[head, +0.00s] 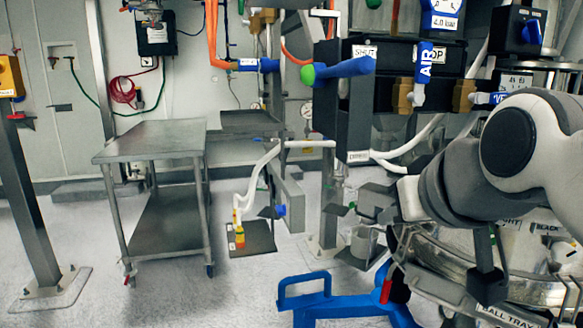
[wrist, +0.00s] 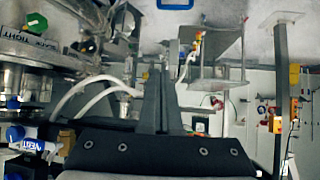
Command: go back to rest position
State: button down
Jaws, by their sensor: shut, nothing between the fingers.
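My gripper (wrist: 158,72) shows in the wrist view with its two dark fingers together and nothing held between them. In the head view my white and grey arm comes in from the right. The hand (head: 378,203) is in mid-air in front of the sifter equipment, left of the arm's dark joints. The fingertips are hard to make out there against the machine behind.
A steel cart (head: 150,141) stands at the left, beside a steel post (head: 32,190). A blue frame (head: 345,304) is on the floor below the hand. The valve panel (head: 358,100) with blue handles and round steel vessels crowds the right. Pale floor is clear at front left.

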jog(key=s+f+m+g+h+p, duration=0.1)
jog(key=s+f+g, duration=0.2)
jog(key=s+f, duration=0.35)
jog(key=s+f+g, duration=0.2)
jog(key=s+f, duration=0.1)
jog(key=f, duration=0.7)
notch_tip(320, 180, up, 22)
jog(key=p, duration=2.1)
jog(key=shift+w+d, duration=0.2)
jog(key=shift+d, duration=0.2)
